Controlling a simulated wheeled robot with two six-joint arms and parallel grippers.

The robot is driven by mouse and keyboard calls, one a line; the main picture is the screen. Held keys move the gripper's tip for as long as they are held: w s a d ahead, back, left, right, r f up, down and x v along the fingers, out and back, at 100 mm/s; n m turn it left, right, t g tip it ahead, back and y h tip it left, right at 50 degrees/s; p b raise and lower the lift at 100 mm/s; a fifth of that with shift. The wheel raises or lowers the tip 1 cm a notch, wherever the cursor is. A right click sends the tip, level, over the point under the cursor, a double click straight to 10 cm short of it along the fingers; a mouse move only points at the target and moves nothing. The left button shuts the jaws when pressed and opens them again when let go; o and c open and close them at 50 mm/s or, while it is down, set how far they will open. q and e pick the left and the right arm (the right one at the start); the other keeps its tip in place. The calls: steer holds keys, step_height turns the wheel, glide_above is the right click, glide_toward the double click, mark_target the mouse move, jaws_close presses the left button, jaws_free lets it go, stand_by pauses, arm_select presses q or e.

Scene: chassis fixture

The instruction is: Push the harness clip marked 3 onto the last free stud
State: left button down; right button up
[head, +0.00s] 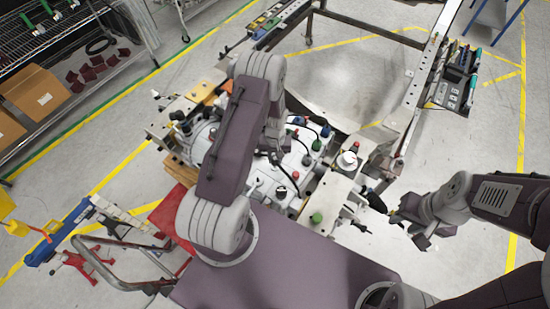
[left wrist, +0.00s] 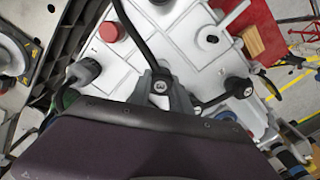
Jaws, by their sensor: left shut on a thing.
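In the left wrist view the harness clip marked 3 (left wrist: 161,88) is a dark round clip with a pale numbered face, on a black cable. My left gripper (left wrist: 150,84) is shut on it, just over the pale metal housing (left wrist: 190,50). Whether a stud lies under the clip is hidden. A second dark clip (left wrist: 240,87) sits on the housing to the right. In the head view my left arm hides most of the left gripper and the clip. My right gripper (head: 377,203) is right of the fixture, away from the clips; its opening is unclear.
Open floor lies farther right.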

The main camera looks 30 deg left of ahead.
arm_select(q)
steer(key=shift+f, duration=0.15)
steer(key=shift+f+b, duration=0.9)
steer(key=shift+f+b, duration=0.45)
steer(key=shift+f, duration=0.05)
steer(key=c, duration=1.1)
jaws_free()
step_height(320, 180, up, 6)
steer(key=p, duration=0.4)
steer(key=shift+r+p, duration=0.1)
steer(key=shift+p, duration=0.25)
